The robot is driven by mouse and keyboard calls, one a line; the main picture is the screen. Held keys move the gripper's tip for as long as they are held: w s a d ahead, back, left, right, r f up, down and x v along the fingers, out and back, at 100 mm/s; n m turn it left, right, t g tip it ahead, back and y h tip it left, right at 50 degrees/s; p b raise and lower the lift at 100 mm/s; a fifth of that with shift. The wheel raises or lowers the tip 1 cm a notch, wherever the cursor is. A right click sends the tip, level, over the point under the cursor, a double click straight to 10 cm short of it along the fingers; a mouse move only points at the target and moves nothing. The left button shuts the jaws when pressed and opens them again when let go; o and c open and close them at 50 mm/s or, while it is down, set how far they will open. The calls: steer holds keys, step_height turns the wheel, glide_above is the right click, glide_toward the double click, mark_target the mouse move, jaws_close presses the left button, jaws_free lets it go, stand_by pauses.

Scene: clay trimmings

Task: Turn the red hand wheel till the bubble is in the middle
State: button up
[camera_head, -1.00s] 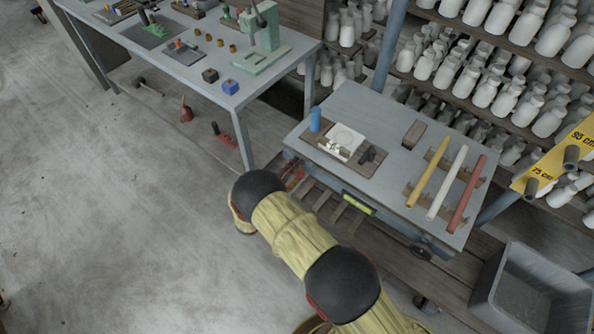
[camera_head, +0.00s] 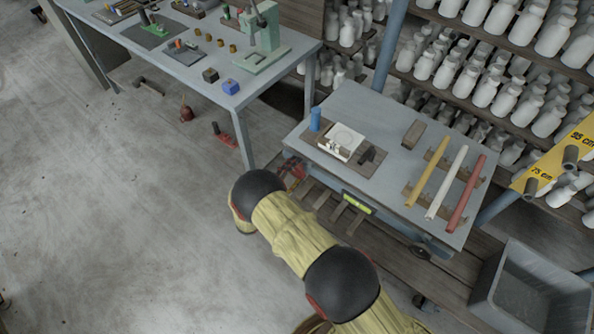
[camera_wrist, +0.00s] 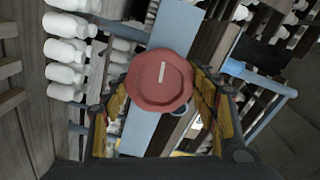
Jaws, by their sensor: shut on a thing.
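The red hand wheel (camera_wrist: 160,80) fills the middle of the wrist view, with a pale stripe on its face. My gripper (camera_wrist: 158,97) has one yellow-padded finger on each side of the wheel and is shut on it. In the head view, some red of the wheel or gripper (camera_head: 293,171) shows at the left end of the small table (camera_head: 385,112), largely hidden behind my arm. A yellow-green level vial (camera_head: 357,203) sits on the table's front edge. The bubble in it is too small to place.
The table carries a blue cylinder (camera_head: 315,119), a white block (camera_head: 344,141), and yellow, white (camera_head: 447,183) and red rods. A grey bin (camera_head: 530,292) stands at right. Shelves of white bottles (camera_head: 490,90) are behind. The floor at left is mostly open.

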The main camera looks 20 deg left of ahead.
steer(key=o, duration=1.2)
steer(key=v, duration=1.2)
steer(key=shift+a+f, duration=0.1)
steer(key=shift+f, duration=0.05)
